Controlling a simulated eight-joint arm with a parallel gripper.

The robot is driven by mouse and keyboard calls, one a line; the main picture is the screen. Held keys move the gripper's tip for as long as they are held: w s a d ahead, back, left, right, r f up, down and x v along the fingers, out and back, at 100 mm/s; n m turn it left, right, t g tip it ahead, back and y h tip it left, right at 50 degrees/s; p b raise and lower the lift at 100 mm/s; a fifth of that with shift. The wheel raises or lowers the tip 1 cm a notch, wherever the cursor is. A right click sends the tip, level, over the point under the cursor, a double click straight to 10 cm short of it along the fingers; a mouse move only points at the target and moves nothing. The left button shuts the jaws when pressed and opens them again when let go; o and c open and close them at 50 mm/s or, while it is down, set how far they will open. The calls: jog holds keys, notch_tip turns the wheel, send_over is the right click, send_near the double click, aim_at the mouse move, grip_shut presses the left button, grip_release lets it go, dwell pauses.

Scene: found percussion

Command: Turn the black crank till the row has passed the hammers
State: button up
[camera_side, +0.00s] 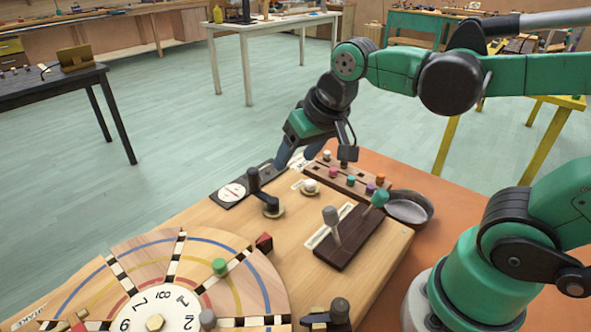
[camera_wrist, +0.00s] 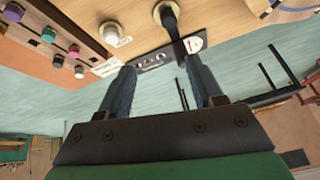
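The black crank (camera_side: 257,184) stands on the wooden board, its handle upright above a round base. It also shows in the wrist view (camera_wrist: 172,24), just beyond the gap between my fingertips. My gripper (camera_side: 298,160) is over the far edge of the board, to the right of and behind the crank. A wooden wheel (camera_side: 140,262) with black-and-white striped spokes and numbers lies at the front left. I cannot make out which parts are the hammers.
A white knob (camera_side: 310,186) stands near the crank. A strip of coloured pegs (camera_side: 345,180) lies right of my gripper, with a metal bowl (camera_side: 412,208) beyond. A dark lever plate (camera_side: 350,238) carries grey and teal levers. A green peg (camera_side: 220,266) stands on the wheel.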

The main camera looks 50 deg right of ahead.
aim_at(253, 169)
jog(key=w+m+g, duration=0.1)
jog(key=w+m, duration=0.1)
jog(key=w+a+f+m+g, duration=0.1)
jog(key=w+m+g, duration=0.1)
jog(key=w+m, duration=0.1)
jog(key=w+a+m+g, duration=0.1)
jog(key=w+m+g, duration=0.1)
jog(key=w+m, duration=0.1)
jog(key=shift+w+f, duration=0.1)
jog(key=shift+f, duration=0.1)
jog(key=shift+w+f, duration=0.15)
jog(key=shift+m, duration=0.3)
jog(key=shift+f, duration=2.85)
jog(key=shift+c, duration=0.3)
grip_shut()
